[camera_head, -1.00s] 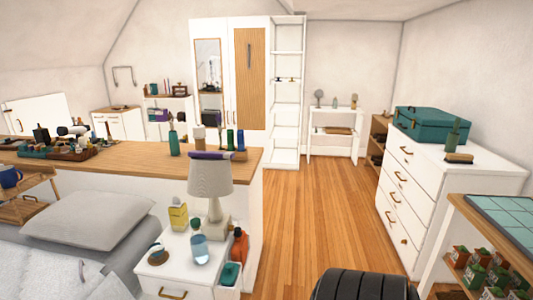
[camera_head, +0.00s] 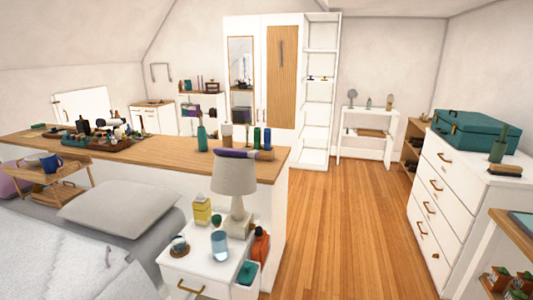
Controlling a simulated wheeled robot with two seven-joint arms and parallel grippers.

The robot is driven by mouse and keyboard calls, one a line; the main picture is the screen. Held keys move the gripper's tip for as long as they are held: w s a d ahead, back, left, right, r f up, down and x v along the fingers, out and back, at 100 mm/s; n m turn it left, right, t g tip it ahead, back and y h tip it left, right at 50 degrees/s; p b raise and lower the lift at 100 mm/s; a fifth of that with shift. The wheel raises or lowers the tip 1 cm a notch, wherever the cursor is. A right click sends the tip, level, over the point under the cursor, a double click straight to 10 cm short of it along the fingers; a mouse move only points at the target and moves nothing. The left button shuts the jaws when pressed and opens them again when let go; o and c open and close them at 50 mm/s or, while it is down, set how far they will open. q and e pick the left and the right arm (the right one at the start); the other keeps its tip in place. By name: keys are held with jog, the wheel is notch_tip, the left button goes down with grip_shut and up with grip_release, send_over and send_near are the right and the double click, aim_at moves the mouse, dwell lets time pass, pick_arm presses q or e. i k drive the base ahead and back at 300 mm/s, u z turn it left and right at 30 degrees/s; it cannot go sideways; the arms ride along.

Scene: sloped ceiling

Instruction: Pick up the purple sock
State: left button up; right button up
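A long purple item (camera_head: 238,153), which may be the purple sock, lies at the near edge of the wooden ledge top, just above the lampshade. It has a lighter right end. I cannot tell whether it rests on the ledge or on the lampshade. Neither of my grippers is in view.
A white lamp (camera_head: 234,180) stands on a white nightstand (camera_head: 187,262) with several bottles. The bed (camera_head: 60,250) with a grey pillow (camera_head: 120,206) is at left. A white dresser (camera_head: 440,205) is at right. The wooden floor (camera_head: 340,220) between is clear.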

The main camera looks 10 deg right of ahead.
aim_at(229, 152)
jog(key=z, duration=0.95)
jog(key=i, duration=5.35)
jog(key=u, duration=3.5)
jog(key=i, duration=0.3)
jog(key=u, duration=0.25)
